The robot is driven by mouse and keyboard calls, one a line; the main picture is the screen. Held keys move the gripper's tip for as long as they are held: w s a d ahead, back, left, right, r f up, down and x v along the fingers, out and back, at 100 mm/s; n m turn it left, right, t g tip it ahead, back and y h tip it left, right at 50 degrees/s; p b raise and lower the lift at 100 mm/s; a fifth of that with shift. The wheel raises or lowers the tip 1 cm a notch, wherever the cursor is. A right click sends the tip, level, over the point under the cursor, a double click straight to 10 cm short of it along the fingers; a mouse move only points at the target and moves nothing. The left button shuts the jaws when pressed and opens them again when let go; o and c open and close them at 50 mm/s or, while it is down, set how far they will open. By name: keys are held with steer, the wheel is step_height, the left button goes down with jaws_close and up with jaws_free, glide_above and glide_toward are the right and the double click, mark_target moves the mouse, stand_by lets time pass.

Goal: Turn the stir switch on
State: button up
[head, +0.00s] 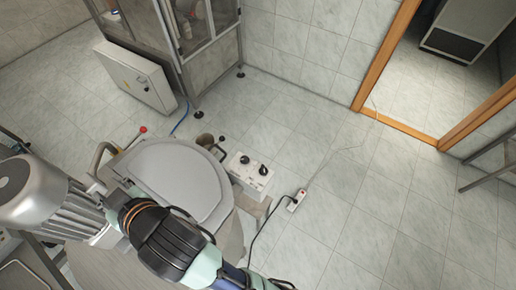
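A white control box (249,178) stands at the right side of the round metal feeder. Two black knobs sit on its top face, a left knob (245,160) and a right knob (263,170). No label is readable, so I cannot tell which knob is the stir switch or how it is set. My arm comes in from the bottom and reaches over the left front of the feeder, apart from the box. I cannot make out my gripper's fingers in this view.
The feeder (228,238) has a grey lid (180,180) and a large ribbed motor (45,195) at its left. A white power strip (296,200) with a black cable lies on the floor. A white cabinet (135,75) stands behind. The tiled floor to the right is mostly clear.

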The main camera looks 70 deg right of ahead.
steer(key=w+d+f+m+g+h, duration=0.1)
steer(key=d+f+m+g, duration=0.2)
steer(key=d, duration=0.8)
steer(key=m+g+y+b, duration=0.1)
steer(key=m+g+y, duration=0.2)
steer(key=m+g, duration=0.55)
glide_above(264, 169)
step_height(264, 169, down, 21)
steer(key=shift+d+r+n+g, duration=0.15)
steer(key=shift+n+g, duration=1)
step_height(264, 169, down, 8)
steer(key=shift+w+r+b, duration=0.1)
steer(key=shift+b, duration=0.45)
jaws_close()
